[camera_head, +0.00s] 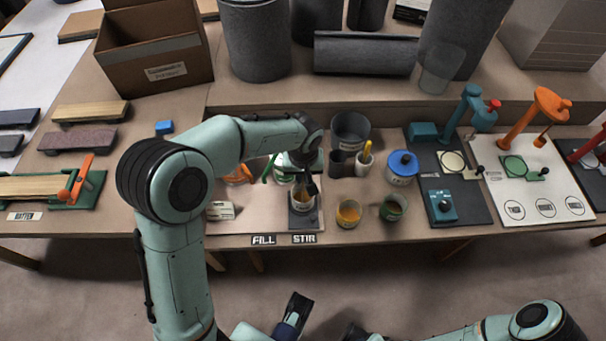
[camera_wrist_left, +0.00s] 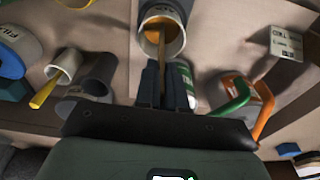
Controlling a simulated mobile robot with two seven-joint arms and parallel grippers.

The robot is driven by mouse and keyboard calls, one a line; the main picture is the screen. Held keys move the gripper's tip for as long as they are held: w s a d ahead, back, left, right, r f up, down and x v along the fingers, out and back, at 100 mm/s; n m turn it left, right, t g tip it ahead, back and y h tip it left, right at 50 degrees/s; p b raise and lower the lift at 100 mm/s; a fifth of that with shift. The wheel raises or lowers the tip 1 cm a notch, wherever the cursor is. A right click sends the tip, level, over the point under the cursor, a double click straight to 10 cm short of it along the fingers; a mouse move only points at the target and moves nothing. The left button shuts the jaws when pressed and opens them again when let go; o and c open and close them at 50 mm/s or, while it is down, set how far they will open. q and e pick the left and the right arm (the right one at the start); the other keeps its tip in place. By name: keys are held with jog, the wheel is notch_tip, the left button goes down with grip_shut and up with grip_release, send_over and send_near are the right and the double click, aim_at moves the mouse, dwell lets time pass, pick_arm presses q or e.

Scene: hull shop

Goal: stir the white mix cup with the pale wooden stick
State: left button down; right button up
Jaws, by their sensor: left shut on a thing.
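The white mix cup (camera_head: 302,205) stands on the dark pad (camera_head: 293,220) above the STIR label. In the left wrist view the cup (camera_wrist_left: 182,42) shows its open mouth, with amber mix inside. My left gripper (camera_head: 308,186) is above the cup, shut on the pale wooden stick (camera_wrist_left: 161,48). The stick's lower end is inside the cup, and its tip is hidden in the mix. In the left wrist view the dark fingers (camera_wrist_left: 165,80) are close to the cup. My right arm shows at the lower right; its gripper's opening cannot be made out.
An amber cup (camera_head: 348,213) and a green cup (camera_head: 393,207) stand just right of the pad. Behind are a dark grey bucket (camera_head: 350,129) and a blue-lidded tub (camera_head: 402,168). A small labelled block (camera_head: 220,210) lies left. Orange and green clamp-like handles (camera_wrist_left: 245,95) are near the gripper.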

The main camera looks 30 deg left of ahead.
pick_arm(q)
jog(key=shift+r+p, duration=2.4)
jog(key=shift+r, duration=0.95)
jog(key=shift+r+p, duration=1.8)
jog(key=shift+r, duration=0.75)
